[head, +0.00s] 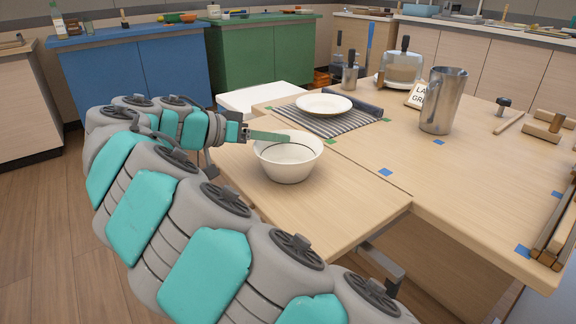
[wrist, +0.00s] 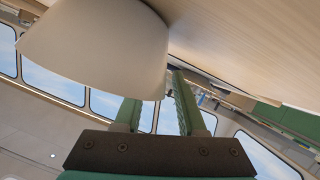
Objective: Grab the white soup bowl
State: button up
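The white soup bowl (head: 288,163) stands upright on the light wooden table, near its front left part. My gripper (head: 270,137) reaches in from the left at rim height, and a green finger extends over the bowl's opening. In the wrist view the bowl (wrist: 95,50) is large and close, its outer wall facing the camera. The two green fingers of my gripper (wrist: 157,98) are apart there. One finger's tip is hidden behind the bowl's rim, and the other is beside the wall. Whether either finger touches the bowl cannot be told.
A white plate (head: 324,104) lies on a striped mat (head: 345,123) behind the bowl. Wooden pieces (head: 545,130) lie at the far right. The wood right of the bowl is clear.

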grip_shut()
dwell(1.4)
